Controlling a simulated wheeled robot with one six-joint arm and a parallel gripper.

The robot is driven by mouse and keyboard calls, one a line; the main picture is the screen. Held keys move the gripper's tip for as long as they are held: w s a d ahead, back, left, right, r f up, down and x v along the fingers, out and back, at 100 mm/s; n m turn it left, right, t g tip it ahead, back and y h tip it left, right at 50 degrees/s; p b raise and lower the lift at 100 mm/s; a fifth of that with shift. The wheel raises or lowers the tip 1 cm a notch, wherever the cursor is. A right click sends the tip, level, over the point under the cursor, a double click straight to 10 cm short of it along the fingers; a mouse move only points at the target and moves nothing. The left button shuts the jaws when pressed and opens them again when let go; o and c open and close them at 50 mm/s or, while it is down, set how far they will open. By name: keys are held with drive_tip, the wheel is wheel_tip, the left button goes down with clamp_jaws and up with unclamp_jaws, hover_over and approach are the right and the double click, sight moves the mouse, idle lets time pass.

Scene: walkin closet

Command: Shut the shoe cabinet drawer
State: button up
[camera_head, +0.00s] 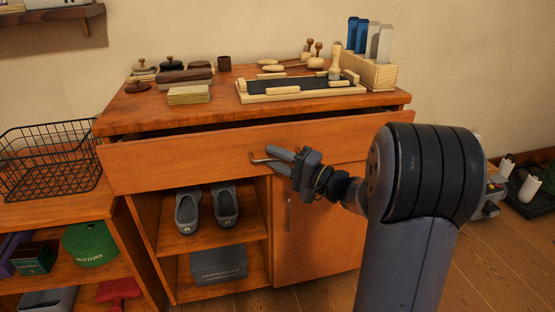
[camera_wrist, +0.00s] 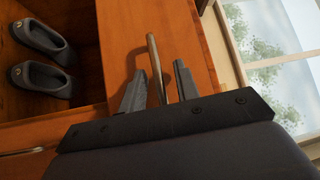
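The shoe cabinet drawer (camera_head: 190,156) is a wide orange-brown wooden front below the cabinet top. It stands partly out, with a dark gap above its front edge. My gripper (camera_head: 275,160) is at the middle of the drawer front, at its thin metal handle (camera_head: 262,160). In the wrist view the handle (camera_wrist: 155,62) runs between the two fingers of my gripper (camera_wrist: 160,88). The fingers are open, with a gap visible on each side of the handle. The drawer front also shows in the wrist view (camera_wrist: 185,35). The drawer's inside is hidden.
The cabinet top (camera_head: 215,112) bears brushes, a dark tray (camera_head: 300,86) and a wooden holder (camera_head: 368,74). Grey shoes (camera_head: 207,208) stand on the shelf below the drawer, beside a closed door (camera_head: 318,235). A wire basket (camera_head: 50,165) sits at the left.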

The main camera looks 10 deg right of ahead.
sight(274, 172)
clamp_jaws()
idle(0.4)
drive_tip(key=w+b, duration=0.1)
drive_tip(key=w, duration=0.2)
drive_tip(key=shift+w+f, duration=0.1)
drive_tip(key=shift+w, duration=0.3)
drive_tip(key=shift+w+d, duration=0.1)
drive_tip(key=shift+w, duration=0.1)
drive_tip(key=shift+c, duration=1.2)
unclamp_jaws()
drive_tip(key=shift+w, duration=0.1)
drive_tip(key=shift+o, duration=1.2)
